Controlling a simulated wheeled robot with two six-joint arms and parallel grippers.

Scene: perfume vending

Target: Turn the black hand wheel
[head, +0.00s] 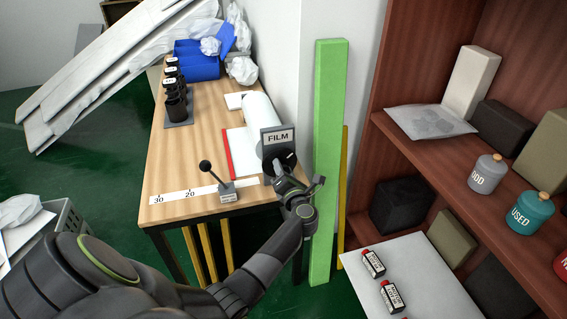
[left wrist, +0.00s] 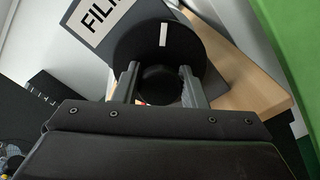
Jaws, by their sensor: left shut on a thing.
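The black hand wheel (left wrist: 158,42) is a dark disc with a short white mark near its top middle, in the left wrist view. It sits in front of the grey FILM sign (left wrist: 97,18). My left gripper (left wrist: 160,88) has its two fingers on either side of a dark round part at the wheel's lower middle and is shut on it. In the head view my left gripper (head: 283,165) is at the front end of the film unit, below the FILM sign (head: 278,137), and hides most of the wheel. My right gripper is not in view.
The wooden table (head: 190,145) bears a white film roll (head: 259,116), a small lever (head: 216,176) and a scale strip (head: 178,195). A tall green post (head: 327,150) stands close to the right of my left gripper. A reddish shelf (head: 420,140) is farther right.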

